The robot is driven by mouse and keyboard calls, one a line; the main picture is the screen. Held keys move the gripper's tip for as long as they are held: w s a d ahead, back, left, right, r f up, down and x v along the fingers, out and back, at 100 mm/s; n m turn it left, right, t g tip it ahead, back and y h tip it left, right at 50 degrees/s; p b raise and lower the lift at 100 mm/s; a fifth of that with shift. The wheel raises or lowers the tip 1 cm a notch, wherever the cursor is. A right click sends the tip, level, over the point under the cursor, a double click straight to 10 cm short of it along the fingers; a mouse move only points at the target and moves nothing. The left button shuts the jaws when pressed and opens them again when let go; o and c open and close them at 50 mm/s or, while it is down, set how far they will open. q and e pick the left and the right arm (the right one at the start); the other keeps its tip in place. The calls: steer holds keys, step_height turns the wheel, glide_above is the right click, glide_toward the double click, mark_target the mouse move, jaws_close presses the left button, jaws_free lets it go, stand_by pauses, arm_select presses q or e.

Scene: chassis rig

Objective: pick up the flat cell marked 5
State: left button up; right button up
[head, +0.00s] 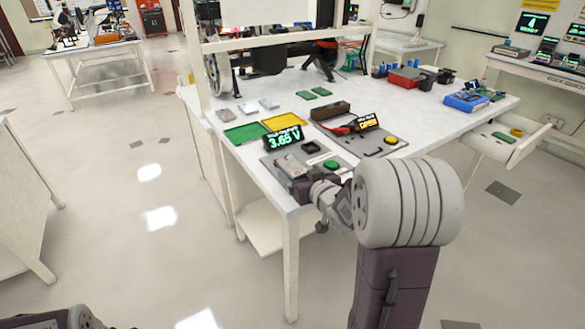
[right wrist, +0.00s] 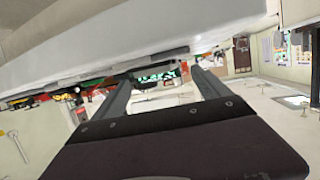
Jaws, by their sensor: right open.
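Three small pale flat pieces, which look like the flat cells, lie on the white table (head: 215,140) near its left edge: a left one (head: 225,114), a middle one (head: 248,107) and a right one (head: 269,103). Their marks are too small to read, so I cannot tell which is 5. My right gripper (head: 292,182) is at the table's front edge by the tester, apart from these pieces; its fingertips are hard to make out there. In the right wrist view my right gripper (right wrist: 160,80) is open, with nothing between its fingers. My left gripper is out of view.
A green tray (head: 245,133) and a yellow tray (head: 283,121) lie behind the tester display (head: 283,139), which reads 3.65 V. A second unit's display (head: 367,123) reads OPEN. Two green pieces lie farther back. A white frame post rises at the table's left.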

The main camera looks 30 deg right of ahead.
mark_target(294, 166)
steer(key=x, duration=0.4)
steer(key=shift+w+d+b, duration=0.15)
steer(key=shift+w+b, duration=0.2)
steer(key=shift+s+r, duration=0.1)
steer(key=shift+r, duration=0.05)
steer(key=shift+c, duration=0.4)
steer(key=c, duration=1.8)
step_height(294, 166, up, 5)
steer(key=p, duration=0.2)
steer(key=shift+p, duration=0.4)
jaws_close()
steer(key=w+d+r+p, duration=0.4)
steer(key=d+r+p, duration=0.2)
steer(key=d, duration=0.4)
steer(key=shift+w+d, duration=0.35)
